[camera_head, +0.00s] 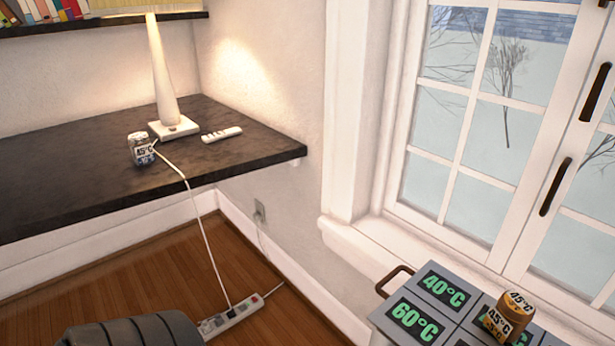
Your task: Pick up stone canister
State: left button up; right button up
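A small grey-and-white mottled canister (142,149) with a dark "45°C" label stands upright on the dark shelf desk (70,190), left of the lamp base; it looks like the stone one. A second canister (509,317), tan and brown with "45°C" on its lid and side, stands on the grey panelled tray (388,327) at the lower right. Neither gripper is in view, and nothing touches either canister.
A white lamp (163,80) stands on the desk with its cord hanging over the front edge to a power strip (232,315) on the floor. A white remote (222,134) lies right of the lamp. Books line the shelf above. A window is at the right.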

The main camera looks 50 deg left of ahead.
aim_at(141, 149)
jog(key=u, duration=2.55)
jog(key=i+z, duration=0.1)
jog(key=i+j, duration=0.05)
jog(key=i, duration=0.05)
